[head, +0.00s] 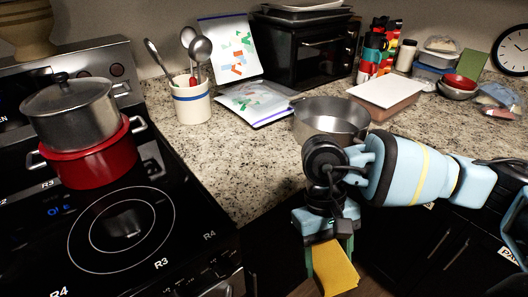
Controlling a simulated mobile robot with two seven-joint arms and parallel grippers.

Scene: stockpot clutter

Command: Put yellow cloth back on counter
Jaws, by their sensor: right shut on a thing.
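The yellow cloth (335,271) hangs from my right gripper (329,240) at the bottom middle of the head view. The gripper points down and is shut on the cloth. The cloth is in front of the counter's front edge, over dark cabinet fronts and floor, and its lower end is near the picture's bottom edge. The speckled granite counter (240,158) runs behind it from the stove to the right. My left gripper is not in view.
A steel bowl (332,118) stands on the counter just behind my right wrist. A utensil crock (190,101), bags and a lidded container (386,95) stand farther back. A red pot (88,160) with a steel pot (72,110) on it is on the stove. Counter left of the bowl is clear.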

